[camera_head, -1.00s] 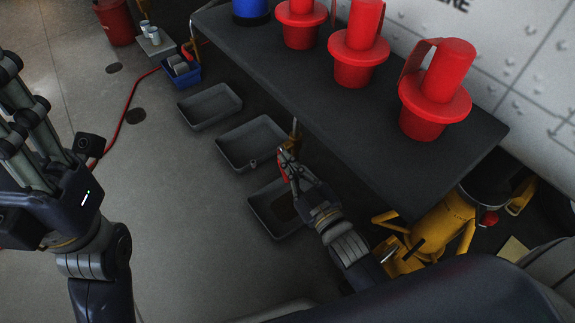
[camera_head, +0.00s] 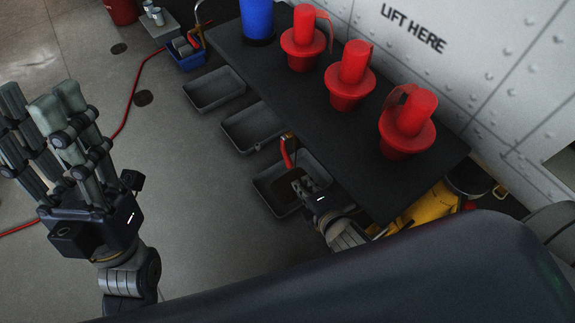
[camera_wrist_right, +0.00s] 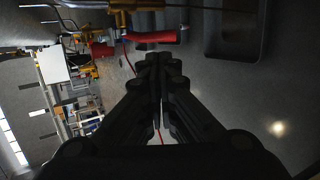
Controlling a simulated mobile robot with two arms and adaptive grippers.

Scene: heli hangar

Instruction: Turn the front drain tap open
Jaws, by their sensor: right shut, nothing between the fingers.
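The drain tap shows a red handle (camera_head: 286,153) below a small brass body (camera_head: 288,136), beside the dark table's edge. In the right wrist view the red handle (camera_wrist_right: 150,37) lies sideways across the picture, below the brass body (camera_wrist_right: 128,10). My right gripper (camera_head: 301,179) is shut and empty, just below the handle in the head view. In the wrist view its fingertips (camera_wrist_right: 161,60) are together close to the handle; I cannot tell whether they touch. My left gripper (camera_head: 42,104) is raised at the left with its fingers apart, empty and far from the tap.
A grey tray (camera_head: 262,186) with dark brown liquid lies below the tap; two more trays (camera_head: 214,89) (camera_head: 252,127) lie farther back. The dark table (camera_head: 350,145) bears several red plugs (camera_head: 408,122) and a blue drum (camera_head: 257,20). Floor at left is mostly clear.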

